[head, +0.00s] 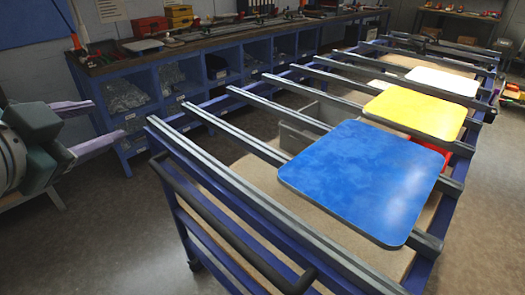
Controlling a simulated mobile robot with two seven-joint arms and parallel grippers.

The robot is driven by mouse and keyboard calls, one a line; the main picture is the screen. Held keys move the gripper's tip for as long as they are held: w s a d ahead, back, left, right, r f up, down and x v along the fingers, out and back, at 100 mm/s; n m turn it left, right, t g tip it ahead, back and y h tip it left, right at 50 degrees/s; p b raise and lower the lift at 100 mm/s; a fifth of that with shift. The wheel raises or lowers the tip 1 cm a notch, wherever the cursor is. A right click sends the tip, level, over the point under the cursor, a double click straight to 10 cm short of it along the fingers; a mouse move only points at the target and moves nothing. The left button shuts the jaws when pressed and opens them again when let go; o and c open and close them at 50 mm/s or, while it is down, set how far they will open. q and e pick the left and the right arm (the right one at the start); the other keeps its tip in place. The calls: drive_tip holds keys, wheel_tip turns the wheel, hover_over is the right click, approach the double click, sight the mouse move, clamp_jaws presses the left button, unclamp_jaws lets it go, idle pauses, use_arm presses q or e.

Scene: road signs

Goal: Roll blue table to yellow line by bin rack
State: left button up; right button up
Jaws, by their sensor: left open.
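The blue table (186,222) is a long blue-framed cart with dark cross rails, running from the front centre to the back right. A dark push handle (225,228) spans its near end, and a caster shows below. Blue (365,180), yellow (418,108) and white (443,80) sign blanks lie on its rails. My left gripper (108,119) is at the left edge, open and empty, its two purple fingers pointing right. It is left of the handle and apart from the cart. My right gripper is out of view. I see no yellow line on the floor.
A blue workbench (95,72) with cubbies of wrapped goods stands along the back wall, close to the cart's far-left side. Coloured bins (512,97) show at the right edge; I cannot tell if they form the rack. Bare floor (110,235) lies at front left and right.

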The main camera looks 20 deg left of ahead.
use_arm(q)
wheel_tip(320, 180, down, 9)
drive_tip(key=w+a+m+t+b, duration=0.2)
drive_tip(key=w+m+t+b, duration=0.1)
drive_tip(key=b, duration=0.8)
drive_tip(key=m+t+h+b, duration=0.2)
drive_tip(key=m+h+b, duration=1.1)
drive_tip(key=b, duration=1.6)
approach(203, 212)
drive_tip(key=m+y, duration=0.1)
drive_tip(key=x, duration=1)
drive_tip(key=shift+w+a+f, duration=0.15)
drive_tip(key=shift+w+f, duration=0.1)
drive_tip(key=shift+f, duration=0.05)
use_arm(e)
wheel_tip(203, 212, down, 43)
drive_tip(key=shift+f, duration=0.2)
use_arm(q)
clamp_jaws()
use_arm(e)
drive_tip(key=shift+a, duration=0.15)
